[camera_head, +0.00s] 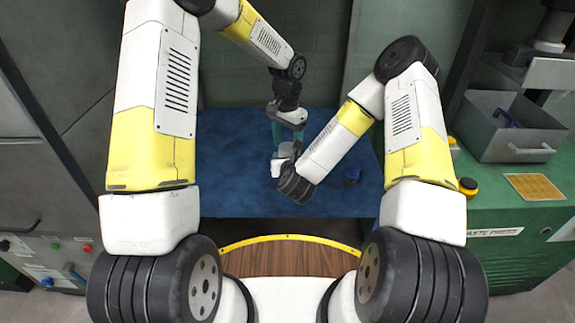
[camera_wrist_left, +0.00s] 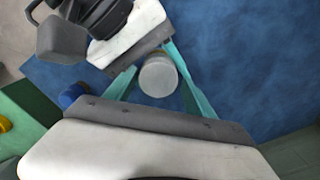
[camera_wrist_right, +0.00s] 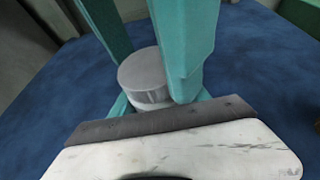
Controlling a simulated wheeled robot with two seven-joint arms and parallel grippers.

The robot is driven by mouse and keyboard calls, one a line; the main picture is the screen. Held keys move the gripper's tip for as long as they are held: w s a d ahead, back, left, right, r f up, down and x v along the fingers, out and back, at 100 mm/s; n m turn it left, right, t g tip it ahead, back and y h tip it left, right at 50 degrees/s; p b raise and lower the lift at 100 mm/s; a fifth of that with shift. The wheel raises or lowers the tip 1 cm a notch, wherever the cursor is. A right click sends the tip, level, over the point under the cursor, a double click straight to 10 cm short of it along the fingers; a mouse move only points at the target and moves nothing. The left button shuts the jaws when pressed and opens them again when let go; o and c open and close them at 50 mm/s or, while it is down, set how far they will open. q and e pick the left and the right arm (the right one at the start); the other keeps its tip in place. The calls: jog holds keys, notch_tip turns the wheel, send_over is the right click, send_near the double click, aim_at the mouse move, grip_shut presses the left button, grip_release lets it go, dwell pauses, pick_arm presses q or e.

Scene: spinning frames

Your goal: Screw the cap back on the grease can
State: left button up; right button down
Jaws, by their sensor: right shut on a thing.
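The grease can (camera_wrist_right: 150,101) is a light cylinder with a grey round cap (camera_wrist_right: 143,68) on top, upright above the blue table. In the left wrist view the cap's round top (camera_wrist_left: 158,78) shows between teal fingers. My right gripper (camera_wrist_right: 160,98) is shut on the can's body, low in its own view. My left gripper (camera_head: 287,136) points down from above, its two fingers on either side of the cap. It looks open, with gaps beside the cap in the left wrist view. Whether the cap is fully seated cannot be told.
The blue table top (camera_head: 235,165) is mostly clear. A small dark blue object (camera_head: 352,175) lies on it to the right.

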pick_arm(q)
jog(key=shift+s+d, duration=0.1)
jog(key=shift+d, duration=0.05)
jog(key=shift+r, duration=2.25)
jog(key=shift+c, duration=0.3)
jog(key=shift+r+n, duration=1.75)
jog(key=shift+n, duration=0.25)
jog(key=shift+f, duration=0.1)
jog(key=shift+f, duration=3.95)
jog(key=shift+c, duration=0.2)
